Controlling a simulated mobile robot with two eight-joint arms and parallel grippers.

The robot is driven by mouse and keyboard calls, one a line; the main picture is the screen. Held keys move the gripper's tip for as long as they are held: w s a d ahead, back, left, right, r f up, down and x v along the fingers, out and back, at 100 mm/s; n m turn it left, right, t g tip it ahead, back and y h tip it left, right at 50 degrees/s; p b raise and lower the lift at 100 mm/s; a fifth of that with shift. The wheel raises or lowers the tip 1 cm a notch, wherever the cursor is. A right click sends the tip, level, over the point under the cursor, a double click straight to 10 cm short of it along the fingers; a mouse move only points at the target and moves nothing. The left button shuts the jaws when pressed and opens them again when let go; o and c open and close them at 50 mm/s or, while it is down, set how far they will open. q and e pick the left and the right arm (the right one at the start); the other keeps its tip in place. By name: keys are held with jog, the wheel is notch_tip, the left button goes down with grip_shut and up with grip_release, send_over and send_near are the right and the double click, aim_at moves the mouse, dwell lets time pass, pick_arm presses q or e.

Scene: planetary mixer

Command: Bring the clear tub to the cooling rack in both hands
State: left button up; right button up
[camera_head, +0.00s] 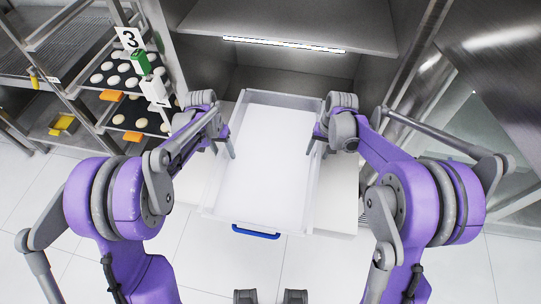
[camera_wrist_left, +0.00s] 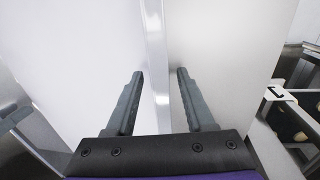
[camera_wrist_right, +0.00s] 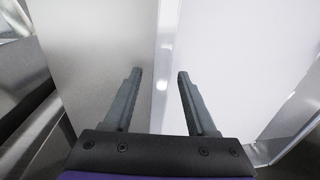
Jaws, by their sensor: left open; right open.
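The clear tub (camera_head: 222,175) is a long, pale, see-through box with a white inside, in the middle of the head view. My left gripper (camera_head: 223,153) is open at its left wall. In the left wrist view the tub's rim (camera_wrist_left: 154,50) runs between the two spread fingers. My right gripper (camera_head: 318,151) is open at the right wall. In the right wrist view the rim (camera_wrist_right: 168,55) lies between its fingers, with gaps on both sides. A metal rack (camera_head: 40,62) stands at the upper left; I cannot tell whether it is the cooling rack.
The tub rests on a pale surface (camera_head: 342,205) in front of a steel cabinet with a shelf (camera_head: 290,25). A blue handle (camera_head: 255,232) shows at the near end. Dough trays (camera_head: 128,120) with number tags stand at the left. The tiled floor (camera_head: 190,262) in front is clear.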

jog(key=shift+c, duration=0.2)
pick_arm(q)
grip_shut()
pick_arm(e)
grip_shut()
pick_arm(q)
jog(key=shift+d, duration=0.1)
pick_arm(e)
jog(key=shift+a, duration=0.1)
dwell(0.7)
